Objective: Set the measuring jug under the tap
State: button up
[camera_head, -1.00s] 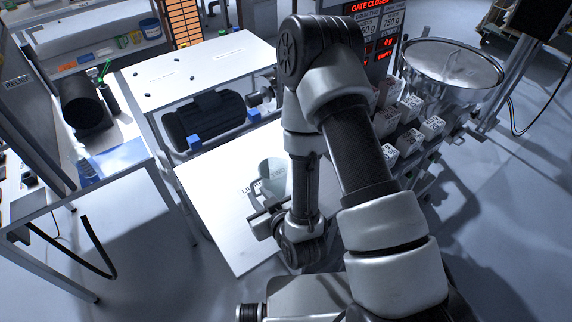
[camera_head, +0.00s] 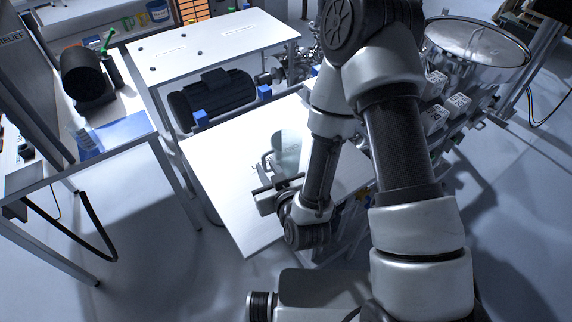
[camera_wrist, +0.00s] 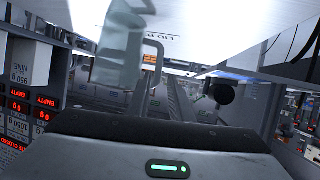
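The measuring jug (camera_head: 288,151), clear and pale, is at the white low table, with its handle (camera_head: 267,160) on the left side. My gripper (camera_head: 277,184) is just in front of the jug, close to the handle. I cannot tell whether the jug touches the table. I cannot make out a tap in either view.
The low table (camera_head: 225,165) has bare white room left of the jug. A dark motor (camera_head: 213,95) sits behind it under a white shelf (camera_head: 205,45). A round metal hopper (camera_head: 477,42) and several white boxes (camera_head: 435,117) stand right of my arm. Red displays (camera_wrist: 18,105) show in the wrist view.

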aim_at(263, 163)
jog(key=b+x, duration=0.1)
jog(key=b, duration=0.1)
jog(key=b+x, duration=0.2)
jog(key=b, duration=0.1)
jog(key=shift+f, duration=0.35)
jog(key=shift+w+a+b, duration=0.2)
jog(key=shift+w+b, duration=0.3)
jog(key=shift+b, duration=0.5)
jog(key=shift+x, duration=2.55)
jog(key=shift+w+d, duration=0.1)
jog(key=shift+d, duration=0.05)
grip_shut()
